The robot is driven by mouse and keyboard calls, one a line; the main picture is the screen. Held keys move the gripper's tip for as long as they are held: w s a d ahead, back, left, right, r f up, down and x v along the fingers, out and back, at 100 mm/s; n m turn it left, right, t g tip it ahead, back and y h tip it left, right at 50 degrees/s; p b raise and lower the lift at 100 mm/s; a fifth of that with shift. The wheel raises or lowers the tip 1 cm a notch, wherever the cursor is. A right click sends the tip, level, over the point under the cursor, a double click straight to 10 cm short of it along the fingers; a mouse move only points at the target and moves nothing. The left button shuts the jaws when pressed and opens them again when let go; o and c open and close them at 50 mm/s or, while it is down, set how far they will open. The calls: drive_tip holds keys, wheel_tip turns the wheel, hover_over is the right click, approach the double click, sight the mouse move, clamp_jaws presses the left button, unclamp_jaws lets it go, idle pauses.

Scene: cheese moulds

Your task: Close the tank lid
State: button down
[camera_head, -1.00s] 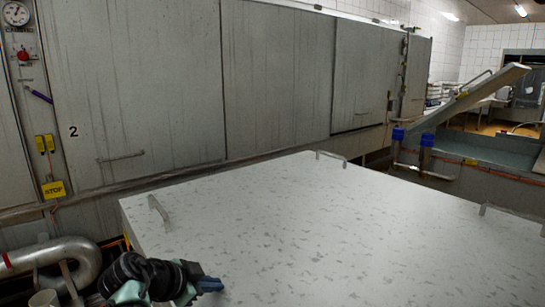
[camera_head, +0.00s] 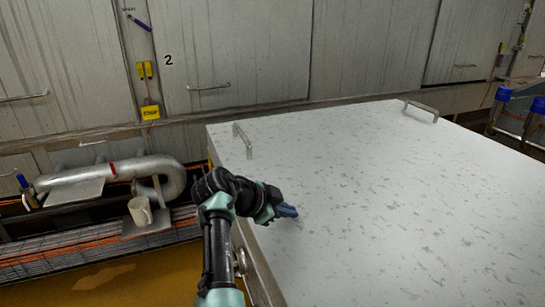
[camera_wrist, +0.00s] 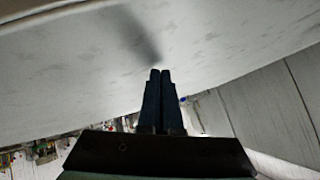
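The tank lid (camera_head: 390,190) is a large white speckled panel with a metal handle near its left corner (camera_head: 243,140) and another at the far edge (camera_head: 420,108). It looks flat and roughly level in the head view; I cannot tell whether it is fully down. My gripper (camera_head: 288,211) is at the lid's left part, over or against its surface; contact is not clear. In the wrist view its two dark fingers (camera_wrist: 160,74) are together with nothing seen between them. The pale lid surface (camera_wrist: 80,70) fills the upper part of that view, with a dark shadow on it.
A grey wall of cabinets (camera_head: 250,50) stands behind the tank. Blue-topped posts (camera_head: 505,95) stand at the far right.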

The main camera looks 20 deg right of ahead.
drive_tip(key=shift+s+a+f, duration=0.3)
drive_tip(key=shift+a+f, duration=0.3)
drive_tip(key=shift+f, duration=0.15)
drive_tip(key=d+r+p+v, duration=0.1)
drive_tip(key=v, duration=1.2)
drive_tip(key=shift+w+r, duration=0.2)
